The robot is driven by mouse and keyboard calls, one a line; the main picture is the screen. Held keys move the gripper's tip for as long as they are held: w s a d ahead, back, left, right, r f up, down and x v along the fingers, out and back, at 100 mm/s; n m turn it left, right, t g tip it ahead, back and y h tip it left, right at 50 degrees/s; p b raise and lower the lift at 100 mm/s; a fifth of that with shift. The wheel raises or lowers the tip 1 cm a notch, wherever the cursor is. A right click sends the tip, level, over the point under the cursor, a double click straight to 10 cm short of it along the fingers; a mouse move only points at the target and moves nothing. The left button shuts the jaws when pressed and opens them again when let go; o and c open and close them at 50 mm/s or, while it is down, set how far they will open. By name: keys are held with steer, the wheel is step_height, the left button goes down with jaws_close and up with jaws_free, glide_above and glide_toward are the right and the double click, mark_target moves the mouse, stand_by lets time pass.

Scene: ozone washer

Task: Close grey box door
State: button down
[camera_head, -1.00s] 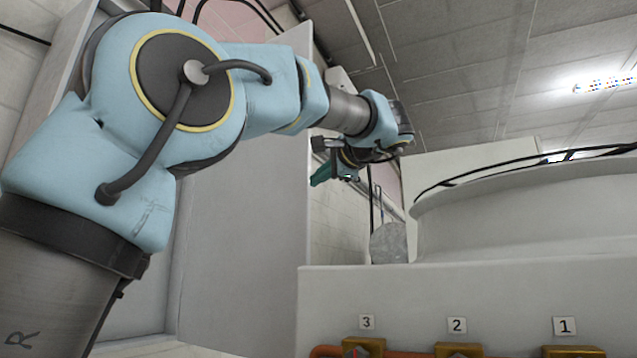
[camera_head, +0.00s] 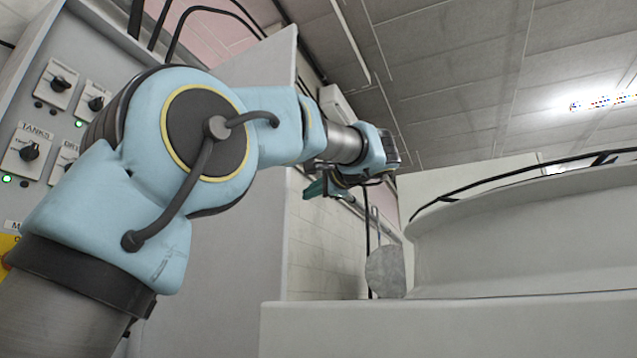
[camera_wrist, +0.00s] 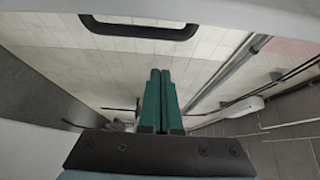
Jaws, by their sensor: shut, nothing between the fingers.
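The grey box (camera_head: 28,105) stands at the left in the head view, with its switch panel showing. Its door appears to be the tall plain grey panel (camera_head: 240,265) standing open behind my arm; my arm hides much of it. My gripper (camera_head: 314,188) is just right of the panel's right edge in the head view, with green fingers. In the wrist view my gripper (camera_wrist: 160,75) has its fingers together and empty, pointing toward a white tiled wall. A pale edge with a dark-rimmed slot crosses the top of that view; I cannot tell whether it is the door.
A white counter (camera_head: 450,325) and a large pale round-rimmed tank (camera_head: 520,235) fill the right side. A grey round disc (camera_head: 385,270) stands by the tank. Black cables (camera_head: 215,12) run above the box. Pipes (camera_wrist: 225,70) run along the wall in the wrist view.

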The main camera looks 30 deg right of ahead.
steer(key=shift+w+a+p, duration=0.35)
steer(key=shift+a, duration=0.5)
steer(key=shift+w+a+p, duration=0.3)
steer(key=shift+a, duration=0.5)
